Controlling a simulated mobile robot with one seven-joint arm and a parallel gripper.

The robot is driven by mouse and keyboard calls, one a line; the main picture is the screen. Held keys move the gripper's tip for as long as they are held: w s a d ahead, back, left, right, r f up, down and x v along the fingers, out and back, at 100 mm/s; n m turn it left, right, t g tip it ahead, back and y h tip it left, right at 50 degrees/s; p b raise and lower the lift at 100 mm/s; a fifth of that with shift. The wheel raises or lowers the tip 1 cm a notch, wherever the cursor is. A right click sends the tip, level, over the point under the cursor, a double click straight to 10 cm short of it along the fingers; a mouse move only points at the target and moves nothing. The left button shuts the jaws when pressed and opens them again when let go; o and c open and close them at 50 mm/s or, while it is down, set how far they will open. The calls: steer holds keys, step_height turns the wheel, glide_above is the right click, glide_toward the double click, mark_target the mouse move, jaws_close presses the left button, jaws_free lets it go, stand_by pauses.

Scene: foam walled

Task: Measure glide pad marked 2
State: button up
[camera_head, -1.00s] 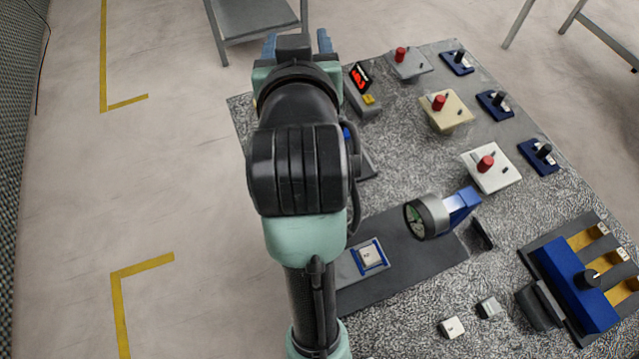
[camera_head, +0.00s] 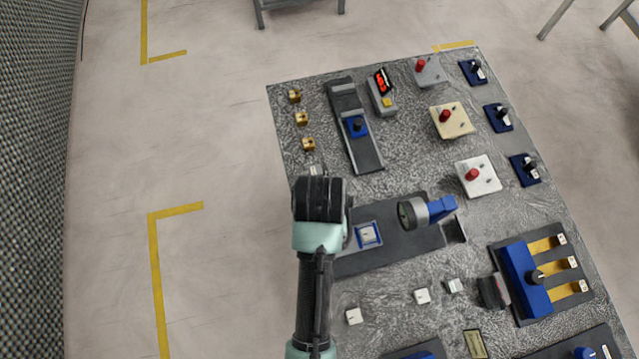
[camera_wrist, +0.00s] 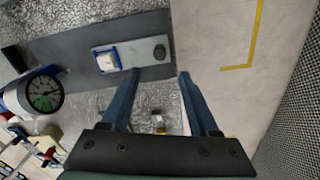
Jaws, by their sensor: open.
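A white pad (camera_head: 368,234) sits in a blue-edged holder (camera_head: 359,243) on a dark plate, and I cannot read its mark surely. The pad also shows in the wrist view (camera_wrist: 108,60). A dial gauge (camera_head: 408,214) on a blue arm stands just right of the holder; its green face shows in the wrist view (camera_wrist: 42,93). Loose white pads lie nearer on the table (camera_head: 354,316), (camera_head: 422,296), (camera_head: 455,286), their marks too small to read. My gripper (camera_wrist: 158,75) is open and empty, its left fingertip beside the holder's plate. My arm hides it in the head view.
A dark rail with a blue slider (camera_head: 356,127) and several brass pieces (camera_head: 302,118) lie at the back left. Red-knobbed boxes (camera_head: 478,177) and blue switch blocks (camera_head: 525,168) line the right. A blue block with brass channels (camera_head: 528,280) stands front right. Floor left of the table is clear.

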mark_target(358, 238)
step_height(358, 238, down, 10)
steer(key=shift+f+p, duration=0.1)
steer(key=shift+p, duration=0.25)
jaws_close()
steer(key=w+d, duration=0.1)
steer(key=d, duration=0.2)
steer(key=w+d, duration=0.1)
steer(key=d, duration=0.1)
steer(key=w+d, duration=0.1)
steer(key=d, duration=0.2)
steer(key=shift+d, duration=0.3)
